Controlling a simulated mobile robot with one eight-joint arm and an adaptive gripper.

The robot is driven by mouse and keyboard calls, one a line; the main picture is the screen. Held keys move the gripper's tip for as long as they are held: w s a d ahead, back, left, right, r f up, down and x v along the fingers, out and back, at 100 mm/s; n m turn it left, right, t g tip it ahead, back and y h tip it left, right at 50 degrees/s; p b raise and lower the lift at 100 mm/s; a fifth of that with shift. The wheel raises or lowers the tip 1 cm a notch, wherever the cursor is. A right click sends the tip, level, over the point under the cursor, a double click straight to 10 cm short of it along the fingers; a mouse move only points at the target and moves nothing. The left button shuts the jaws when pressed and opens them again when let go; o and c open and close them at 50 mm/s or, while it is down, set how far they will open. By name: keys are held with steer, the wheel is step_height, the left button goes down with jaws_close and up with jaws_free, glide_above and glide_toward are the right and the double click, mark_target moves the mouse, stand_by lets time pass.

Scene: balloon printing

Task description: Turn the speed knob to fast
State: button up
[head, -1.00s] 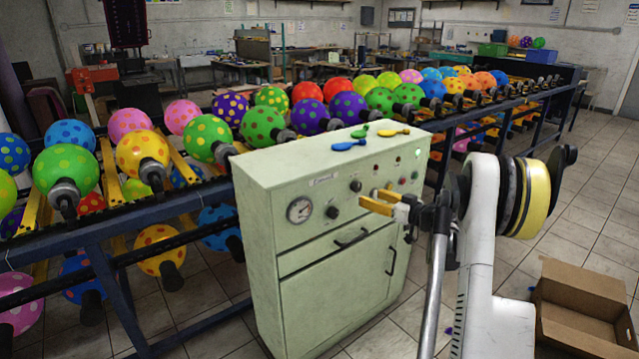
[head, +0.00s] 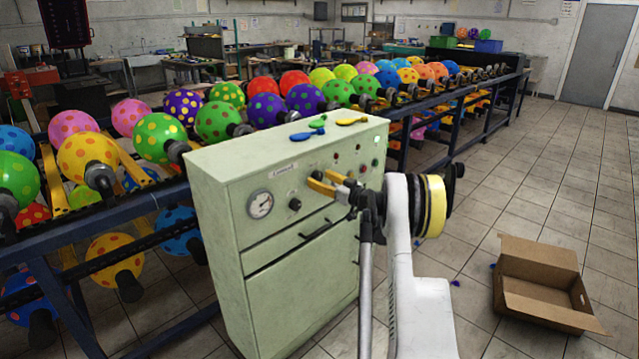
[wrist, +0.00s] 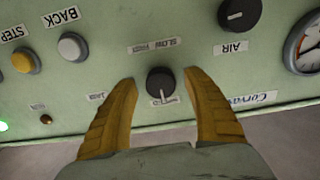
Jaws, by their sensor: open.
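The speed knob (wrist: 160,82) is a round black knob on the pale green panel of the machine (head: 270,285). In the wrist view its white mark points down in the picture, and a label reading SLOW FAST (wrist: 153,45) is above it. My gripper (wrist: 165,85) is open, with one yellow finger on each side of the knob and a gap to it on both sides. The wrist view does not show how deep the fingertips reach. In the head view my gripper (head: 321,182) is right at the panel front, partly covering the knob.
The AIR knob (wrist: 239,14), a gauge (head: 259,203), the white BACK button (wrist: 72,47) and the yellow STEP button (wrist: 25,61) are close by. Balloons lie on the machine's top. A balloon rack (head: 130,215) runs behind; an open box (head: 545,285) stands on the floor at right.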

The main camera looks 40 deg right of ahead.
steer(key=shift+w, duration=0.2)
steer(key=shift+c, duration=0.4)
steer(key=c, duration=1.1)
